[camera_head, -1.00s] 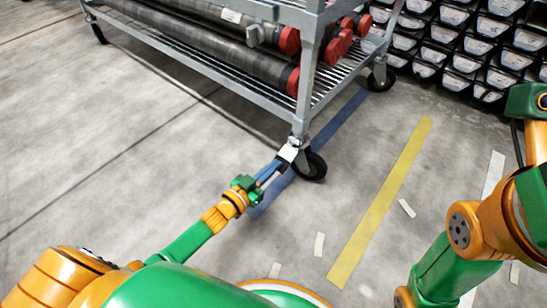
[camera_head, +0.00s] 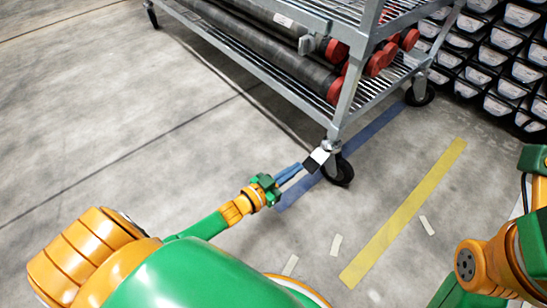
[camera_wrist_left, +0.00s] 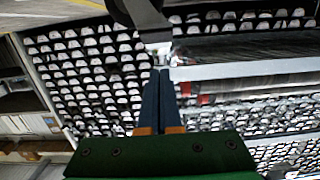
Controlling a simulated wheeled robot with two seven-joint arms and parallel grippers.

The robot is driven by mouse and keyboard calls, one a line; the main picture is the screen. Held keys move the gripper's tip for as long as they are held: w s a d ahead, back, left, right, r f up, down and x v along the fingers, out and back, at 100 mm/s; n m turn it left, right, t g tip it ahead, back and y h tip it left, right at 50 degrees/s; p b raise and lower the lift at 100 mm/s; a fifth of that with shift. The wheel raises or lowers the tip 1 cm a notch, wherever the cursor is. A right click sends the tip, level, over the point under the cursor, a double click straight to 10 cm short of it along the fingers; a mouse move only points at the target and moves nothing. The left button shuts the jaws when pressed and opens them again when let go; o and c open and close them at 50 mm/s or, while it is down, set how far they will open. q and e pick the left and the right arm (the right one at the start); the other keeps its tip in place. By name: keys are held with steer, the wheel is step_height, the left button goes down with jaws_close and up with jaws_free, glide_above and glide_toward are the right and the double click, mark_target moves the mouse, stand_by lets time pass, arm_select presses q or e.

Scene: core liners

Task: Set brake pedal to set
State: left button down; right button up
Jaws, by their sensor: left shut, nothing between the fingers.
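The brake pedal (camera_head: 319,155) is a small white and black piece on the near caster (camera_head: 341,172) of the grey metal rack cart. In the left wrist view the fingers (camera_wrist_left: 159,71) are together, below a dark part that may be the pedal or wheel. My right gripper is out of view; only the arm shows at right.
The cart's lower shelf (camera_head: 268,82) holds dark core tubes with red caps (camera_head: 337,52). Stacked black boxes (camera_head: 480,60) stand behind at right. Blue and yellow tape (camera_head: 405,212) marks the floor. The concrete at left is clear.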

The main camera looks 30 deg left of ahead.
arm_select(q)
steer(key=s+a+f, duration=0.2)
steer(key=s, duration=0.4)
steer(key=shift+s+a+p, duration=0.3)
steer(key=shift+s+p, duration=0.1)
steer(key=shift+p, duration=0.05)
